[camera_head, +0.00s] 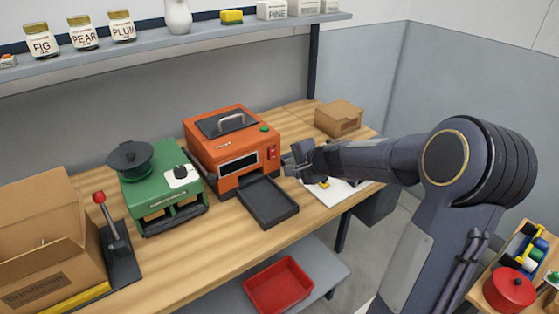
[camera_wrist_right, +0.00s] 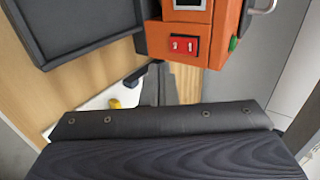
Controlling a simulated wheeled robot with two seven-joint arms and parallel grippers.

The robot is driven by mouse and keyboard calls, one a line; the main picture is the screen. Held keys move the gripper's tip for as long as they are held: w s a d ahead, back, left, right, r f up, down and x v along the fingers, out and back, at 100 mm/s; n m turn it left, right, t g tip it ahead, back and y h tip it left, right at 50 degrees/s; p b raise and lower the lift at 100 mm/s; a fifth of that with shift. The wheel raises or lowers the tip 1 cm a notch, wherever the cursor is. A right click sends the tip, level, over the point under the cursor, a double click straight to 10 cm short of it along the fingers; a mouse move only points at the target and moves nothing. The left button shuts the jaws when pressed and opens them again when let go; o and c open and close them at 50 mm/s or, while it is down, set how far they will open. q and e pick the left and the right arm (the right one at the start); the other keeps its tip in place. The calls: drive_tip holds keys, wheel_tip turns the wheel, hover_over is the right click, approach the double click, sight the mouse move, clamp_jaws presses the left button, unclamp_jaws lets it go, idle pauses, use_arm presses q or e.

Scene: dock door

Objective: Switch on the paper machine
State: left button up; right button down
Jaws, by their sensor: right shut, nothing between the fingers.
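The orange machine (camera_head: 218,155) stands on the wooden bench in the head view, with a dark top panel, a metal handle and a dark front window. I take it to be the paper machine. Its red switch (camera_head: 273,153) is at the right of its front, and a green button (camera_head: 264,129) is above. In the right wrist view, the red switch (camera_wrist_right: 184,46) shows two white marks, with the green button (camera_wrist_right: 233,44) to its right. My right gripper (camera_head: 289,166) is shut and empty, just right of the switch; contact cannot be told. My left gripper is out of view.
A dark tray (camera_head: 267,203) lies before the machine. A green machine (camera_head: 160,190) and red-knobbed lever (camera_head: 110,225) stand left. A white board (camera_head: 340,192) is under my right gripper; a cardboard box (camera_head: 339,119) sits behind it. A shelf (camera_head: 180,47) with jars runs above.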

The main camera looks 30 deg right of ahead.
sight(274, 154)
drive_tip(key=w, duration=0.2)
drive_tip(key=w+f+p, duration=0.1)
drive_tip(key=w, duration=0.1)
drive_tip(key=w+f, duration=0.1)
drive_tip(key=w, duration=0.1)
drive_tip(key=shift+w+a, duration=0.1)
drive_tip(key=shift+a, duration=0.15)
drive_tip(key=shift+w+f+b, duration=0.15)
drive_tip(key=shift+f+b, duration=0.25)
drive_tip(key=shift+b, duration=0.35)
drive_tip(key=shift+r, duration=0.3)
drive_tip(key=shift+r+p, duration=0.8)
drive_tip(key=shift+r, duration=0.1)
drive_tip(key=shift+f, duration=0.1)
